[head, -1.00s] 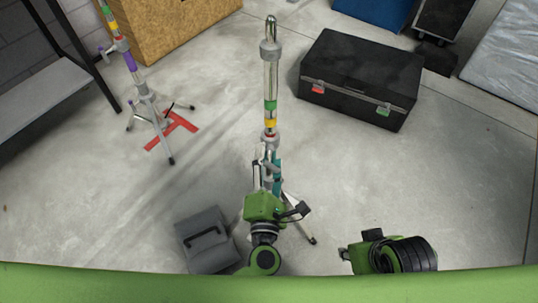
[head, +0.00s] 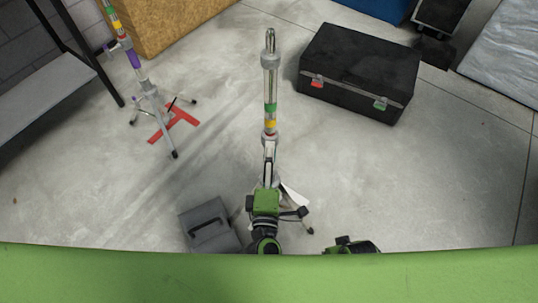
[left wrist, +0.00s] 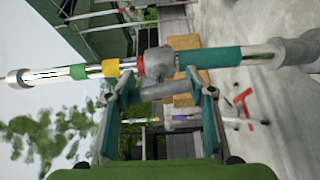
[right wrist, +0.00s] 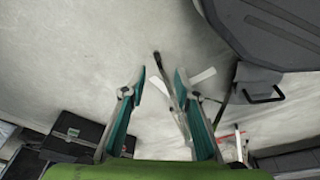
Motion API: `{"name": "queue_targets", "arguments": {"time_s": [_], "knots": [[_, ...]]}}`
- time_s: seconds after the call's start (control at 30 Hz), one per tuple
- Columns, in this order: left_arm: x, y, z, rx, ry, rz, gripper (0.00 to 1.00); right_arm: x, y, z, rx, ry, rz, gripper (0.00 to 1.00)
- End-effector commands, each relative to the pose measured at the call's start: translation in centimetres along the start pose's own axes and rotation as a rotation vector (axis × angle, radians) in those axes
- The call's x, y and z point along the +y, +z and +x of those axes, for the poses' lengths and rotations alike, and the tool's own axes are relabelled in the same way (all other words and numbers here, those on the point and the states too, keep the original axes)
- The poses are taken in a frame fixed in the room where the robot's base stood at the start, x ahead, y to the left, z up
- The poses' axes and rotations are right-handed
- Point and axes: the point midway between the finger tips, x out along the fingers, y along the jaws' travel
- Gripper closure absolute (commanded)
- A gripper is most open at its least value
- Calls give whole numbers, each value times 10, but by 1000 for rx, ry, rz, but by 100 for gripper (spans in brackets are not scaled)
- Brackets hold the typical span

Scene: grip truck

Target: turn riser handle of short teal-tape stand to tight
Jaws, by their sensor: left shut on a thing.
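The teal-tape stand (head: 270,85) stands upright in the middle of the head view, with green, yellow and red bands on its riser. In the left wrist view its teal tape (left wrist: 215,57) lies beside the grey collar, and the grey riser handle (left wrist: 165,88) sticks out from that collar. My left gripper (left wrist: 163,85) is shut on the handle, one finger at each end of it. In the head view my left gripper (head: 267,183) hides the teal tape. My right gripper (right wrist: 161,80) is open and empty, pointed at the floor by the stand's legs.
A grey toolbox (head: 208,228) sits left of the stand's base. A black case (head: 358,75) lies to the right. A purple-tape stand (head: 134,58) stands on red floor tape (head: 175,122) at the left.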

Motion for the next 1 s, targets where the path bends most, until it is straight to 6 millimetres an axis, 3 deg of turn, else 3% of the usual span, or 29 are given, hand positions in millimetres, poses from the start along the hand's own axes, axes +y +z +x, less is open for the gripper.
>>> {"name": "queue_targets", "arguments": {"time_s": [0.53, 0.57, 0.63, 1.0], "knots": [[-1, 0, 0, 1, -1, 28, 72, -1, 5, 7, -5, -1, -1, 72], [-1, 0, 0, 1, -1, 27, 48, -1, 5, 7, -5, -1, -1, 72], [-1, 0, 0, 1, -1, 27, 32, -1, 5, 7, -6, -1, -1, 72], [-1, 0, -3, 0, -1, 27, 32, -1, 4, 6, -2, -1, 0, 72]]}}
